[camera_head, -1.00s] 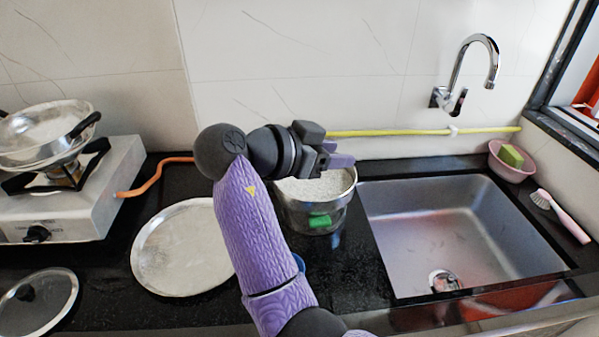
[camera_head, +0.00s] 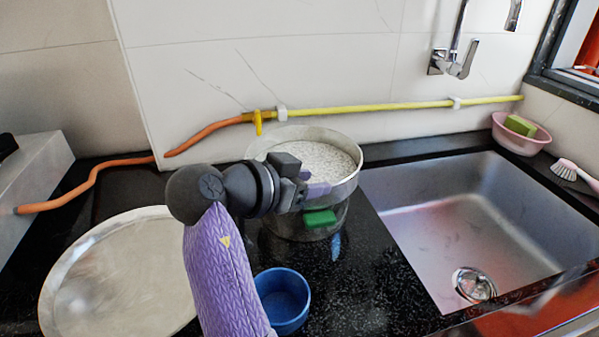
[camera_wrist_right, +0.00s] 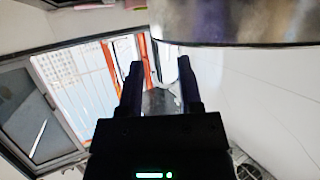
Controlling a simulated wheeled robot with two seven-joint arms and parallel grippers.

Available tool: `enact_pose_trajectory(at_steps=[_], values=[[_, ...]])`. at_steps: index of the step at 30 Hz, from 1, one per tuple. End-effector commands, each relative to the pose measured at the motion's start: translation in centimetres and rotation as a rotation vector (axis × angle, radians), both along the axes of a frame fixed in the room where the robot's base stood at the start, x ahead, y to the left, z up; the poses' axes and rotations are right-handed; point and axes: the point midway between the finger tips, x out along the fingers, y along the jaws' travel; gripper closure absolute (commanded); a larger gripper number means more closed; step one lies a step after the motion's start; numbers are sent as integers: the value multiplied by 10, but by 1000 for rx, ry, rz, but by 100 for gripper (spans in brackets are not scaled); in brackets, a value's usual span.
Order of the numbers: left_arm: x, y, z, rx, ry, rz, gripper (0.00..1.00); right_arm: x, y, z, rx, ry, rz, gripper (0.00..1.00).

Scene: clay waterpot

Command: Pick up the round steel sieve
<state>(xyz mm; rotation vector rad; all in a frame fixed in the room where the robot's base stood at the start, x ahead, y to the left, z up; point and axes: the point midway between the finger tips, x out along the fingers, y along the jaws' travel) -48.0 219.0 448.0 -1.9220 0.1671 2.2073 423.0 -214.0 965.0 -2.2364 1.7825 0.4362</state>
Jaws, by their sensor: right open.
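The round steel sieve (camera_head: 318,157) has a pale speckled inside and a shiny rim. It sits on a see-through pot (camera_head: 318,228) on the black counter, left of the sink. My right gripper (camera_head: 318,190) is open, at the near side of the sieve, and overlaps its front wall in the head view. I cannot tell whether they touch. In the right wrist view the two fingers (camera_wrist_right: 160,80) are apart with nothing between them. A curved steel wall (camera_wrist_right: 240,22), likely the sieve, lies beyond them at the top. My left gripper is out of view.
A green block (camera_head: 319,219) shows at the pot's front. A blue cup (camera_head: 282,302) stands nearer, and a large round tray (camera_head: 120,275) lies left. The sink (camera_head: 440,230) is right. A yellow pipe (camera_head: 370,107) with an orange hose (camera_head: 100,170) runs behind.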

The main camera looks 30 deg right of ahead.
Motion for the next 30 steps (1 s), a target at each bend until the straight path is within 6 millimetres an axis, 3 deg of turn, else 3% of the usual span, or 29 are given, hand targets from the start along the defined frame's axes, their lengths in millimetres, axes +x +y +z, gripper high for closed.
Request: enact_pose_trajectory(at_steps=[6,15,21,22,30], values=[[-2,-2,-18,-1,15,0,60,6,-42,-17,0,6,-1,55],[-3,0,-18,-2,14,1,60,6,-50,-16,-1,1,0,55],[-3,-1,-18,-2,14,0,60,7,-51,-16,0,2,1,97],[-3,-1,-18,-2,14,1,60,7,-51,-16,-1,2,1,100],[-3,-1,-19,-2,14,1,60,6,-50,-16,-1,2,1,100]])
